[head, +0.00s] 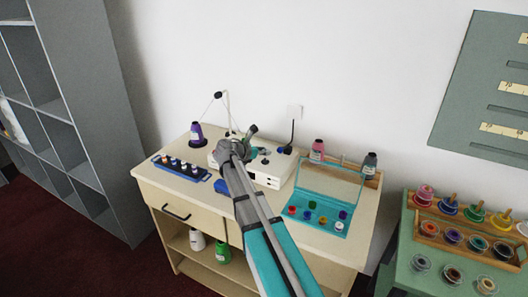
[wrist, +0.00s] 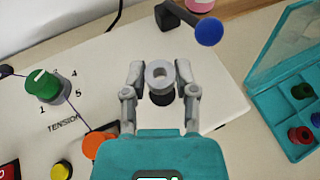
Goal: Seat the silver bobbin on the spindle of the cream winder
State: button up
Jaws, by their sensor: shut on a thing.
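The cream winder (head: 262,174) stands on the counter in the head view, partly hidden by my arm. Its cream top (wrist: 220,70) fills much of the wrist view. My gripper (wrist: 159,77) is shut on the silver bobbin (wrist: 160,68), one finger on each side, over the winder's top. The bobbin's round end and its centre hole face the camera. A dark round part (wrist: 162,98) shows just below the bobbin in the picture; I cannot tell whether it is the spindle's base or whether they touch. No spindle tip is clearly visible. In the head view my gripper hides the bobbin.
A blue-ended lever (wrist: 208,31) and a green tension knob (wrist: 42,85) rise from the winder. An orange button (wrist: 95,144) is near my gripper. The open teal case (head: 318,222) holds coloured bobbins to the right. A blue rack (head: 182,171) of dark-bodied spools is to the left.

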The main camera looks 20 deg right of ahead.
aim_at(264, 162)
jog(key=shift+f+b, duration=1.35)
jog(key=shift+f, duration=0.15)
jog(key=shift+f, duration=0.1)
jog(key=o, duration=0.8)
jog(key=shift+o, duration=0.2)
